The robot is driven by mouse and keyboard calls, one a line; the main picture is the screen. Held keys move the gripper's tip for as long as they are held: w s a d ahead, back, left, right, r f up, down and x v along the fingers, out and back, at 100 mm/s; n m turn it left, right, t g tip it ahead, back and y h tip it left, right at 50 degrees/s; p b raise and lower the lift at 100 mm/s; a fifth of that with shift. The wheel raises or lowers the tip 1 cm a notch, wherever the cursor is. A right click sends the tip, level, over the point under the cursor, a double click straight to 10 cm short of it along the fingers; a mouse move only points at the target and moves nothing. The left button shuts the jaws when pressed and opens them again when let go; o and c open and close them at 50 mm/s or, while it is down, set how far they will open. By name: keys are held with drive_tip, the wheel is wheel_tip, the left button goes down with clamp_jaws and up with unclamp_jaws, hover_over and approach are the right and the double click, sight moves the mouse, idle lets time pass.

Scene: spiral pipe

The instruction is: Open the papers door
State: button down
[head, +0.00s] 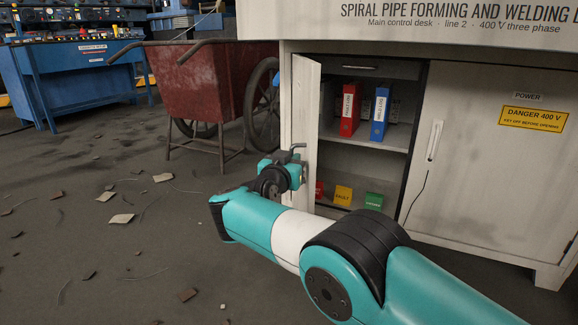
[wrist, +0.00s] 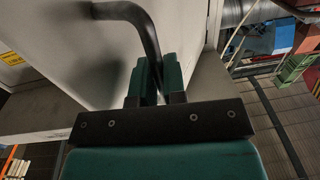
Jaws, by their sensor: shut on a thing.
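The papers door (head: 305,110) is the pale left door of the control desk. It stands swung outward, seen nearly edge-on, with the compartment open beside it. My gripper (head: 298,158) is at the door's outer side. In the wrist view my gripper (wrist: 162,82) is shut on the dark bent door handle (wrist: 142,25), with the pale door panel (wrist: 60,45) close behind it. Inside the compartment a red binder (head: 349,110) and a blue binder (head: 380,112) stand on the shelf. Several coloured labelled items, including a yellow one (head: 343,195), sit below.
The right POWER door (head: 490,165) is closed, with a pale handle (head: 435,140). A red cart (head: 205,85) stands left of the desk, its wheel near the open door. A blue console (head: 75,85) is farther back. Scraps (head: 121,218) litter the otherwise open floor at left.

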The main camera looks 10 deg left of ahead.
drive_tip(key=shift+w+a, duration=0.15)
drive_tip(key=shift+a, duration=0.05)
idle(0.5)
drive_tip(key=c, duration=1.5)
unclamp_jaws()
drive_tip(key=shift+a, duration=0.1)
drive_tip(key=s+a+b, duration=0.1)
drive_tip(key=s+b, duration=0.2)
drive_tip(key=s, duration=0.5)
drive_tip(key=s+a+b, duration=0.2)
drive_tip(key=s+b, duration=0.1)
drive_tip(key=s, duration=0.6)
drive_tip(key=shift+a+b, duration=0.3)
drive_tip(key=shift+b, duration=0.1)
